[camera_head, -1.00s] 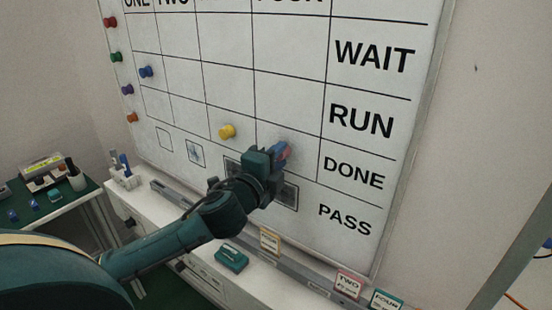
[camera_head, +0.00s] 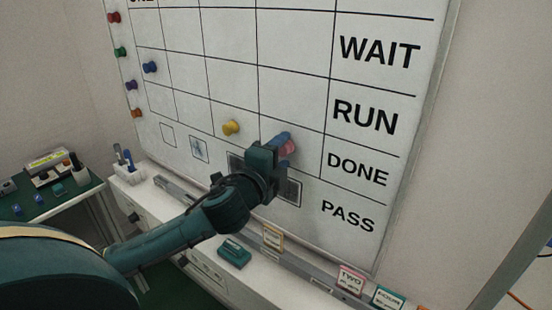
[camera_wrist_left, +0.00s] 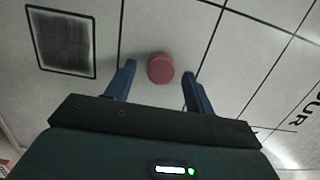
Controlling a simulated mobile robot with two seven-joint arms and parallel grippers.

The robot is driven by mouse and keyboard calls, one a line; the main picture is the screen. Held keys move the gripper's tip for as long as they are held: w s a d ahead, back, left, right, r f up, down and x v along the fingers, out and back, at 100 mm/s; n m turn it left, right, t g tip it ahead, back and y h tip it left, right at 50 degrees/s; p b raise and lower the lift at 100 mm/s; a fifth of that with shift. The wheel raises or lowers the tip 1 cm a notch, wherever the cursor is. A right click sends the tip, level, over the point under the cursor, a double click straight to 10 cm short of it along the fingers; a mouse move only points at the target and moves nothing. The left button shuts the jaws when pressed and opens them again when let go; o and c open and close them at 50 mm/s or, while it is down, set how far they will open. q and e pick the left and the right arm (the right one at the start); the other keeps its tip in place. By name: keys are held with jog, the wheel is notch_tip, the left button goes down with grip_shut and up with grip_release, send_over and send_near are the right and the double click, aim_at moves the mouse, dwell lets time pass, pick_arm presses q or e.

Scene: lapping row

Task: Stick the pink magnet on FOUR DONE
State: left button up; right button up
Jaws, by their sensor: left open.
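The pink magnet (camera_head: 289,147) is a short round knob against the whiteboard (camera_head: 300,45). It sits in the column just left of the row labels, in the row level with the DONE label (camera_head: 357,169). The column heading is out of view. My left gripper (camera_head: 283,146) is at the board with a finger beside the magnet. In the left wrist view the open fingers (camera_wrist_left: 155,85) stand on either side of the magnet (camera_wrist_left: 160,68), with a gap on both sides. My right gripper is not in view.
A yellow magnet (camera_head: 232,128) is on the board left of my gripper. A blue magnet (camera_head: 150,67) and several others line the left side. Below are a ledge with cards (camera_head: 350,279) and a teal block (camera_head: 233,253). A green table (camera_head: 60,205) stands at left.

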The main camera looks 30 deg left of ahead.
pick_arm(q)
jog(key=s+p, duration=0.4)
jog(key=s, duration=0.9)
jog(key=shift+d, duration=0.45)
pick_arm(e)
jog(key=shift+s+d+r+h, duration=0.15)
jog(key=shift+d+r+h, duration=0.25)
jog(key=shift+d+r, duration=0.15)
pick_arm(q)
notch_tip(320, 180, down, 15)
jog(key=s+d+n+g, duration=0.2)
jog(key=n+g, duration=0.2)
jog(key=n, duration=0.1)
jog(key=s+d+f+n+g+h, duration=0.2)
jog(key=s+d+f+n, duration=0.2)
jog(key=f, duration=0.4)
jog(key=s+d+f+n+g+h, duration=0.2)
jog(key=s+d+f+n, duration=0.1)
jog(key=d+f+n, duration=0.2)
notch_tip(320, 180, down, 3)
jog(key=shift+s+d+r+n, duration=0.1)
jog(key=shift+s+d+n, duration=0.25)
jog(key=shift+d, duration=0.7)
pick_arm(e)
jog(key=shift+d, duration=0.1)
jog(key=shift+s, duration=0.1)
